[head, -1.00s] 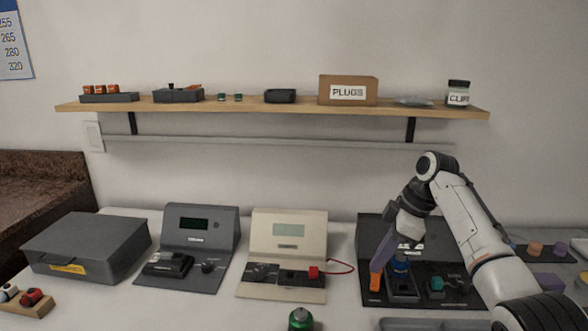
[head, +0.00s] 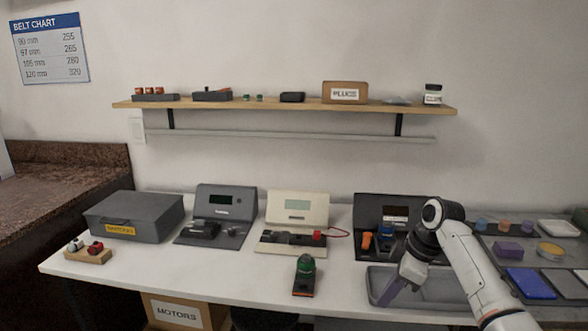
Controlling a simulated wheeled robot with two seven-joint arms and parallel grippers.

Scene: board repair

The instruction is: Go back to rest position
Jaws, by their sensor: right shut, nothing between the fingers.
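My right arm comes in from the lower right. My left gripper is not in view.
A cream station (head: 298,209), a grey station (head: 226,201) and a grey case (head: 135,217) line the table's back. A green-topped device (head: 305,275) stands near the front edge. A shelf (head: 290,105) hangs above.

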